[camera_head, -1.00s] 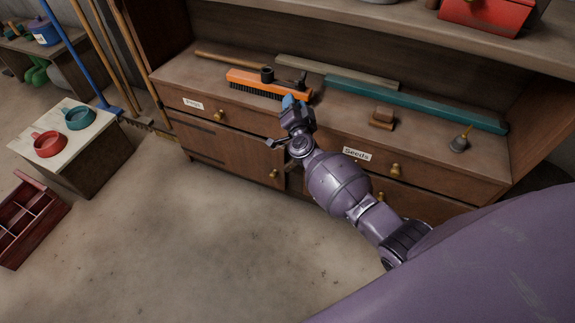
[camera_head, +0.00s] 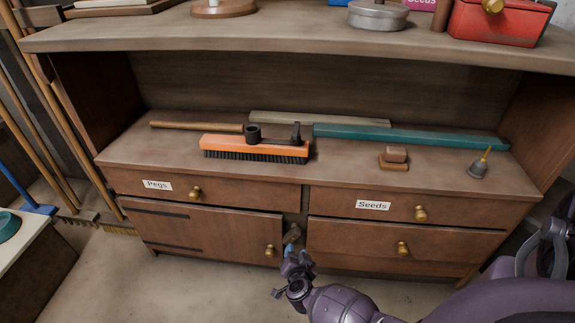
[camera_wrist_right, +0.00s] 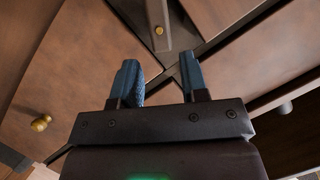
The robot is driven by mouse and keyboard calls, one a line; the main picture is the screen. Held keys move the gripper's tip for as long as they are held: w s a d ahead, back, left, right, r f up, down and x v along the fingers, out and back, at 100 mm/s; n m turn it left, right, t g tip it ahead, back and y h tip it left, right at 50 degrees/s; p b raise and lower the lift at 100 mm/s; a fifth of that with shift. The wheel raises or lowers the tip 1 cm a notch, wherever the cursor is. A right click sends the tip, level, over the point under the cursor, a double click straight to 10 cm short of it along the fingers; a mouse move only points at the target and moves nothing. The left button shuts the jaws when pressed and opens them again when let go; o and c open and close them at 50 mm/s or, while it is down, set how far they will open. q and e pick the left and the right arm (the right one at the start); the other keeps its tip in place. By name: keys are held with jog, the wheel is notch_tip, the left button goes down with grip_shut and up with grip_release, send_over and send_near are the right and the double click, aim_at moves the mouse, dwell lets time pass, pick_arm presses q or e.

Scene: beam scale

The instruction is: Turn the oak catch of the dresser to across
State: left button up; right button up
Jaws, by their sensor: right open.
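The dresser (camera_head: 225,222) fills the middle of the head view. Its oak catch (camera_head: 292,233) is a small wooden bar on the narrow post between the lower-left door and the right drawers. In the right wrist view the catch (camera_wrist_right: 156,12) hangs in from the top edge, with a brass pin head on it. It stands at an angle to the dark gap beside it. My right gripper (camera_head: 291,255) is just below the catch in the head view. In the wrist view my right gripper (camera_wrist_right: 161,82) is open and empty, its blue fingers apart below the catch's near end. My left gripper is out of view.
A brass door knob (camera_head: 270,251) sits left of the gripper, and a drawer knob (camera_head: 403,248) sits to the right. An orange brush (camera_head: 254,147) and a teal bar (camera_head: 410,137) lie on the dresser top. The floor in front is clear.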

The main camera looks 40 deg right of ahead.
aim_at(293, 239)
jog(key=b+x, duration=0.1)
jog(key=x, duration=0.1)
jog(key=b+x, duration=0.1)
jog(key=x, duration=0.2)
jog(key=b+x, duration=0.1)
jog(key=x, duration=0.2)
jog(key=shift+s+f+b, duration=0.15)
jog(key=shift+f+b, duration=0.2)
jog(key=shift+f, duration=0.05)
jog(key=shift+w+d, duration=0.4)
jog(key=shift+w, duration=0.25)
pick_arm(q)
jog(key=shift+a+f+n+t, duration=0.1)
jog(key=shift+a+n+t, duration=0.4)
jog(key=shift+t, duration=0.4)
pick_arm(e)
jog(key=shift+r, duration=0.1)
jog(key=c, duration=0.6)
jog(key=shift+c, duration=0.2)
